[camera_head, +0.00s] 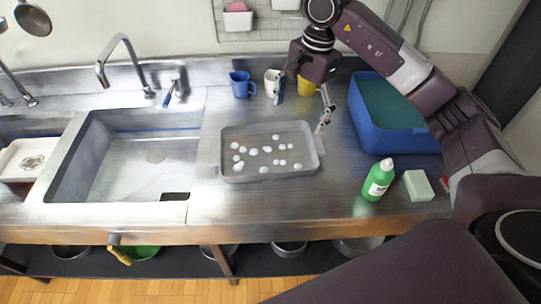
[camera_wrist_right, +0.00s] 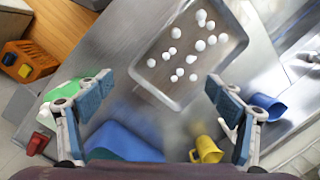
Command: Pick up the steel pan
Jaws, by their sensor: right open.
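A shallow rectangular steel pan (camera_head: 270,177) with several white round pieces in it lies flat on the counter, right of the sink. It also shows at the top of the right wrist view (camera_wrist_right: 226,64). My right gripper (camera_head: 323,124) is just right of the pan's right edge, with its fingers pointing down. In the right wrist view my right gripper (camera_wrist_right: 160,78) has its two fingers wide apart with nothing between them. I cannot tell whether a finger touches the pan. My left gripper is not in view.
A blue bin (camera_head: 384,138) stands right of the gripper. Blue (camera_head: 242,86), white (camera_head: 272,84) and yellow (camera_head: 306,88) mugs stand behind the pan. A green bottle (camera_head: 377,182) and a pale green block (camera_head: 418,185) are front right. The sink (camera_head: 66,188) is left.

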